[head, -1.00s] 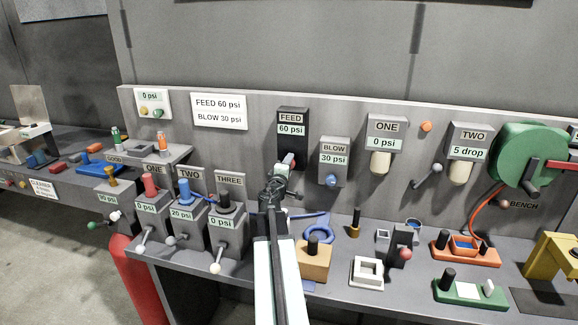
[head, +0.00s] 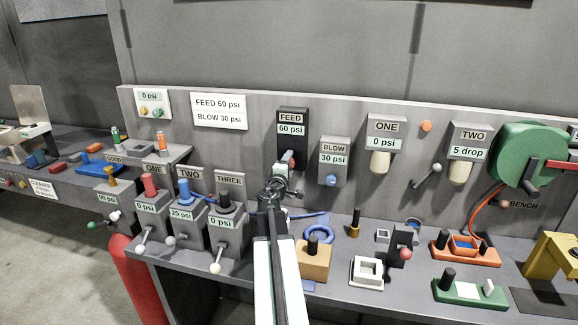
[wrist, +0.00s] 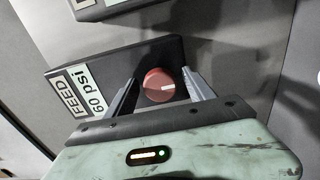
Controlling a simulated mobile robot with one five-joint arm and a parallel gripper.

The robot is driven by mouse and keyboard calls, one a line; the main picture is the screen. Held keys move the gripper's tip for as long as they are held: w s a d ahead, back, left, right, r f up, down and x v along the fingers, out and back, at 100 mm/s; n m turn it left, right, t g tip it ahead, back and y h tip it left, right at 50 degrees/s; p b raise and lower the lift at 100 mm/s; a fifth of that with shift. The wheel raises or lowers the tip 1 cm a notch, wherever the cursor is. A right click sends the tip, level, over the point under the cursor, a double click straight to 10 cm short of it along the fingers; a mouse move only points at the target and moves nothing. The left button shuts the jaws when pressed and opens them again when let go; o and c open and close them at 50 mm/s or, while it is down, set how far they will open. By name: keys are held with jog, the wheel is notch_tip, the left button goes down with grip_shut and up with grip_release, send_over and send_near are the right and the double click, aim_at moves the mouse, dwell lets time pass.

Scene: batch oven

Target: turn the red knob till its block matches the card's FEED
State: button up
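The FEED block (head: 293,116) is a dark box on the upright panel, and its display reads 60 psi. It also shows in the wrist view (wrist: 172,52). The white card (head: 218,110) reads FEED 60 psi and BLOW 30 psi. The red knob (wrist: 158,85) with a pale mark sits on the FEED block; in the head view the red knob (head: 288,160) shows just beyond my gripper. My gripper (wrist: 165,84) is open, with one finger on each side of the knob and a visible gap at least on the left.
The BLOW block (head: 334,160) reads 30 psi, right of FEED. Blocks ONE (head: 386,135) and TWO (head: 469,145) are further right. Several knobbed and levered blocks stand at lower left, and small fixtures crowd the bench (head: 340,285).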

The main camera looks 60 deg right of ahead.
jog(key=v, duration=0.7)
jog(key=shift+a, duration=0.35)
jog(key=shift+s, duration=0.1)
